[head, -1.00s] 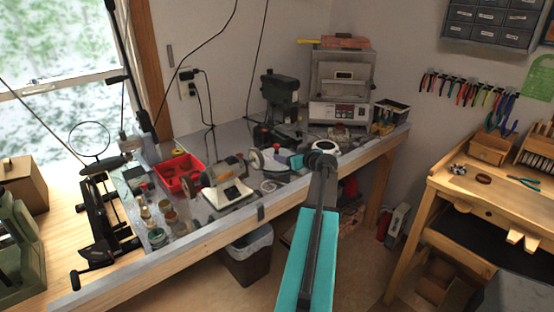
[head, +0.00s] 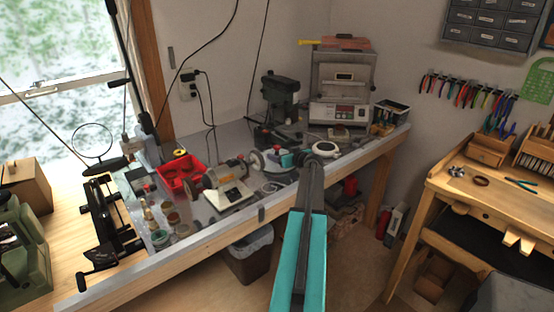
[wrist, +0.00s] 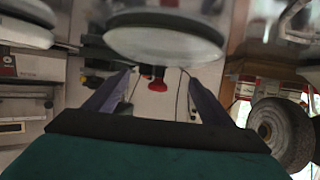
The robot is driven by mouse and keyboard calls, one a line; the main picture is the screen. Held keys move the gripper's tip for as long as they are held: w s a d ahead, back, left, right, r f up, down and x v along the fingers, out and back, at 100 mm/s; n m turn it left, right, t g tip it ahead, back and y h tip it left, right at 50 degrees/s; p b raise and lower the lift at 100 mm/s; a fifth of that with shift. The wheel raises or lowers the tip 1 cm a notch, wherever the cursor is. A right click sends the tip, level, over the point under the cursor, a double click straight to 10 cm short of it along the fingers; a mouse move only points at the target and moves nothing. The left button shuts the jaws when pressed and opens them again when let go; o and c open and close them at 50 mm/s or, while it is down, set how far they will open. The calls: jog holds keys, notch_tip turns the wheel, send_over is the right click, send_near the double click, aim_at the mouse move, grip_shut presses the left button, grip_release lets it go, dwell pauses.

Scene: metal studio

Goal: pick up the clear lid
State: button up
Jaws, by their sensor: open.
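A pale, round, disc-like thing (wrist: 165,40) with a rim fills the top middle of the wrist view, close and partly cut by the frame edge. It may be the clear lid, but its material is hard to tell. My gripper (wrist: 158,82) is open and empty, its two dark fingers spread just below the disc in the picture, with no contact visible. The fingertips and the lid cannot be made out clearly there.
A bench grinder (head: 228,189) stands left of my gripper, its wheel (wrist: 285,135) at right in the wrist view. A kiln (head: 341,88) and a white round item (head: 326,146) are to the right. A red bin (head: 181,178) and small jars stand farther left.

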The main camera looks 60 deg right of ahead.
aim_at(278, 153)
jog(key=shift+w+d+f, duration=0.1)
jog(key=shift+w, duration=0.1)
dwell(0.3)
jog(key=shift+p+x, duration=1.1)
jog(key=shift+x, duration=0.05)
jog(key=shift+p+x, duration=0.65)
jog(key=shift+x, duration=0.75)
jog(key=shift+s+f, duration=0.1)
jog(key=shift+c, duration=0.2)
grip_shut()
jog(key=shift+f, duration=0.1)
jog(key=shift+r+b, duration=1.85)
jog(key=shift+r, duration=3.3)
